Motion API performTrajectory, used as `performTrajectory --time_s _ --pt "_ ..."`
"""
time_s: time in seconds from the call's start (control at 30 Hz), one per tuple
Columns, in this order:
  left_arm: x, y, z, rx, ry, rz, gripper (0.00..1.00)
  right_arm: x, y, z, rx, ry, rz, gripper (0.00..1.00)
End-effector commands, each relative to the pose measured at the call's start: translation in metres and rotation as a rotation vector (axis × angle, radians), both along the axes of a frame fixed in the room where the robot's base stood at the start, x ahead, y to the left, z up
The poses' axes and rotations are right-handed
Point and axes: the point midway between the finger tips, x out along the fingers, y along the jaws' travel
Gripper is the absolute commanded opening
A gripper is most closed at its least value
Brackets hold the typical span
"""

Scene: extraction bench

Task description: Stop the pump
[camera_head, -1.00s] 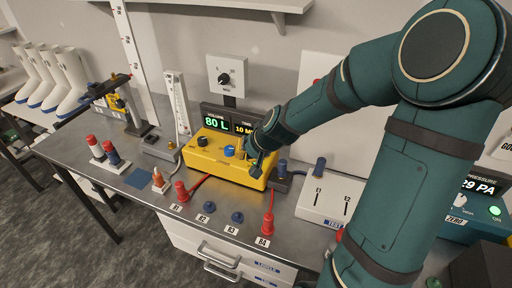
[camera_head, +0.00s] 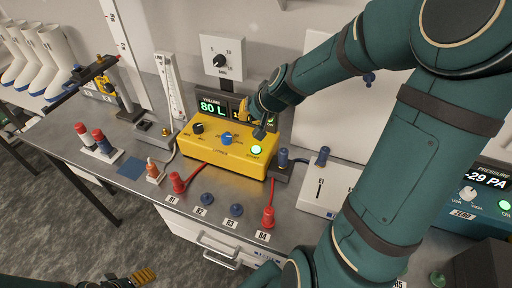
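The yellow pump box (camera_head: 222,157) stands on the steel bench. It has a dark knob (camera_head: 198,128), a blue knob (camera_head: 227,139) and a lit green button (camera_head: 256,150) labelled START on its top. A display (camera_head: 213,107) behind it reads 80 L; the timer display beside it is mostly hidden by my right gripper. My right gripper (camera_head: 257,120) is above the back right of the box, just behind the green button and apart from it. Its finger opening is unclear. My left gripper (camera_head: 138,278) shows only partly at the bottom edge, with nothing seen in it.
Red and blue plugs, including a red one (camera_head: 268,217), stand along the front bench edge. A white switch box (camera_head: 322,196) is right of the pump. A dial (camera_head: 220,60) hangs on the wall. A teal pressure unit (camera_head: 480,205) is at far right, beyond my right arm.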

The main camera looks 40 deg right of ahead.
Motion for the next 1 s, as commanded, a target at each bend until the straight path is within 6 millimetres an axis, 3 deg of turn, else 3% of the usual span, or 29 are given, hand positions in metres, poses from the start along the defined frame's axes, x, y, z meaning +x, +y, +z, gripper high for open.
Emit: performTrajectory --time_s 0.27,0.8,1.0 --pt "0.000 -0.001 -0.014 0.002 0.000 0.000 0.66 0.000 0.000 -0.015 0.001 0.001 0.000 0.00" --pt "-0.013 -0.004 -0.077 -0.001 0.033 -0.025 0.66 0.000 0.001 -0.081 0.001 0.000 0.002 0.00" --pt "-0.017 -0.005 -0.086 -0.003 0.042 -0.031 0.66 0.000 0.000 -0.089 0.000 0.000 0.000 0.00"
